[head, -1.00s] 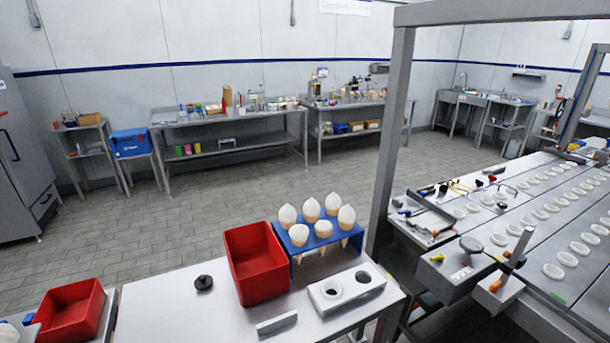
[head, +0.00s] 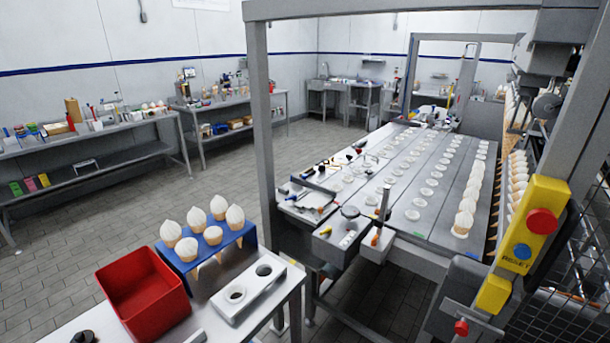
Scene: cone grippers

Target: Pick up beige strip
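I cannot make out a thing that is clearly a beige strip. A small light-grey bar (head: 196,337) lies on the near white table (head: 60,332), cut off by the bottom edge of the head view. Small parts and tools lie at the near left end of the large conveyor machine (head: 405,215), too small to tell apart. Neither of my grippers is in view.
A red bin (head: 142,293), a blue rack (head: 211,252) of white-topped cones and a white two-hole block (head: 247,290) stand on the near table. A metal post (head: 262,130) and a yellow control box (head: 532,226) flank the machine. Open tiled floor (head: 105,215) lies at left.

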